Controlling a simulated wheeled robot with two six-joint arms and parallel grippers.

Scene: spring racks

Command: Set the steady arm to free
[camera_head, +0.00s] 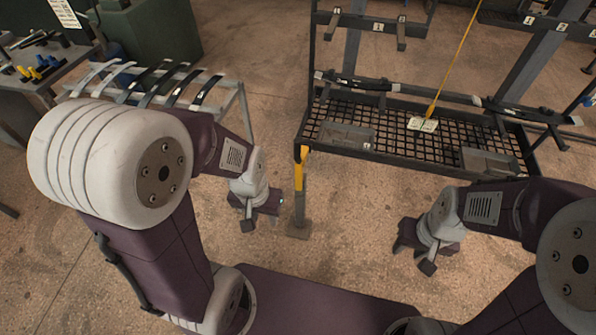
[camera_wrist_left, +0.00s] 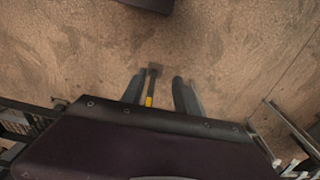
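A dark metal rack (camera_head: 312,103) with a mesh shelf stands at the upper right. Its front left leg (camera_head: 299,182) has a yellow upper part and a flat foot; this yellow-marked post also shows in the left wrist view (camera_wrist_left: 150,90). It may be the steady arm, but I cannot tell for sure. My left gripper (camera_head: 252,214) is left of the post, pointing down. In the left wrist view its fingers (camera_wrist_left: 160,92) are apart and empty, with the post seen between them, apparently beyond. My right gripper (camera_head: 416,252) hangs in front of the rack, fingers apart, apparently empty.
A low stand (camera_head: 240,100) holds several curved white and black strips at the left. A workbench (camera_head: 45,85) with tools is at far left. A yellow cord (camera_head: 455,60) reaches a tag (camera_head: 423,124) on the mesh shelf.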

